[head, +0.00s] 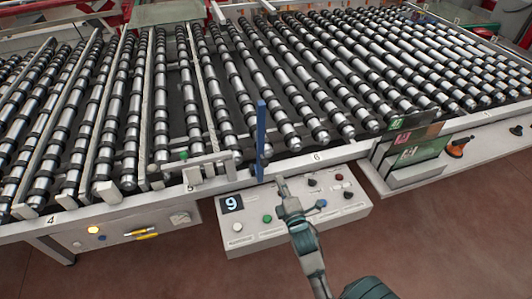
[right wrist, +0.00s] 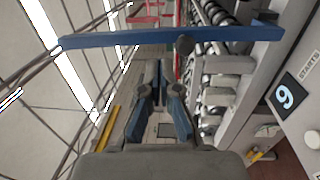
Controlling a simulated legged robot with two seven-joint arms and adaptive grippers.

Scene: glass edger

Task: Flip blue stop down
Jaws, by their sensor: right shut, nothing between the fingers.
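The blue stop (head: 261,135) is a thin flat bar standing upright at the front edge of the roller table, above the control box. In the right wrist view the blue stop (right wrist: 115,40) runs across the top of the picture, with a dark round knob (right wrist: 185,45) on it. My right gripper (head: 281,182) is just right of the stop's lower end, over the control box. In the right wrist view my right gripper (right wrist: 158,75) has its blue-grey fingers together, with nothing between them. The fingertips look apart from the bar. My left gripper is not in view.
A control box (head: 240,242) with buttons, knobs and a "9" display (head: 232,203) juts out below the stop. Rows of rollers (head: 290,135) fill the table behind. A rack with dark panels (head: 410,150) stands to the right. The reddish floor in front is open.

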